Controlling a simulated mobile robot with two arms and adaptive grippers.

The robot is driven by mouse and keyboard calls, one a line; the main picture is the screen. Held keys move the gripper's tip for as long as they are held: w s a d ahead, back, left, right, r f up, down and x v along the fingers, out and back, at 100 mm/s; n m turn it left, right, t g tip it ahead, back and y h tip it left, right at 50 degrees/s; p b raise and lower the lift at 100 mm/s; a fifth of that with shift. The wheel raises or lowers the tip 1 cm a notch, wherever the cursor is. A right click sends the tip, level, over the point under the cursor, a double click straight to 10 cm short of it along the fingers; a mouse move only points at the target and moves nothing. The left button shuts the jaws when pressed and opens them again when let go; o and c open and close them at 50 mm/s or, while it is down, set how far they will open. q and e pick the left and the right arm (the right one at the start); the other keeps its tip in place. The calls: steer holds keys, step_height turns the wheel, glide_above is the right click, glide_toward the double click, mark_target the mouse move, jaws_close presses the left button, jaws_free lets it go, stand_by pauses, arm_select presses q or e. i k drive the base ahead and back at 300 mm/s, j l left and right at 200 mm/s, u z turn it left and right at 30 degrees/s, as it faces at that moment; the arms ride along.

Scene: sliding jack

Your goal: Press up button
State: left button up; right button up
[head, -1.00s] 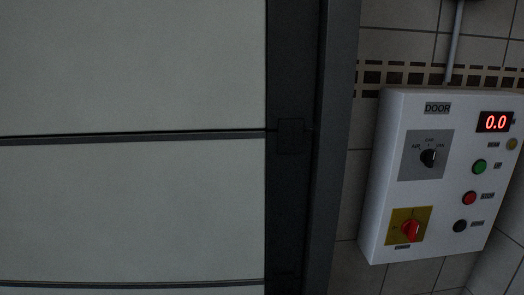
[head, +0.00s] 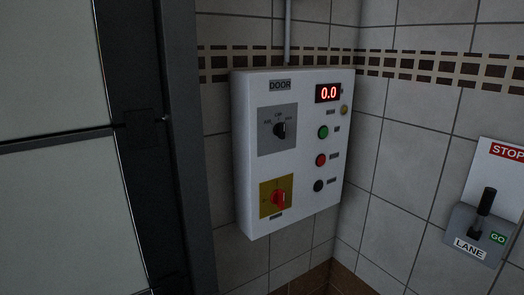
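A white control box (head: 247,150) labelled DOOR hangs on the tiled wall in the middle of the head view. Its green button (head: 323,132) is at the upper right, with a small label beside it too blurred to read now. Below it are a red button (head: 321,160) and a black button (head: 318,185). A red display (head: 328,93) above reads 0.0. The box also has a black selector knob (head: 280,130) on a grey plate and a red rotary switch (head: 279,198) on a yellow plate. Neither of my grippers is in view.
A large panelled door (head: 60,200) with a dark frame (head: 182,150) stands at the left. A lever box labelled LANE (head: 478,236), with a STOP sign (head: 505,152) and a GO mark, is at the right. A conduit rises from the control box.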

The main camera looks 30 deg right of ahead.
mark_target(323, 132)
steer(key=z, duration=1.3)
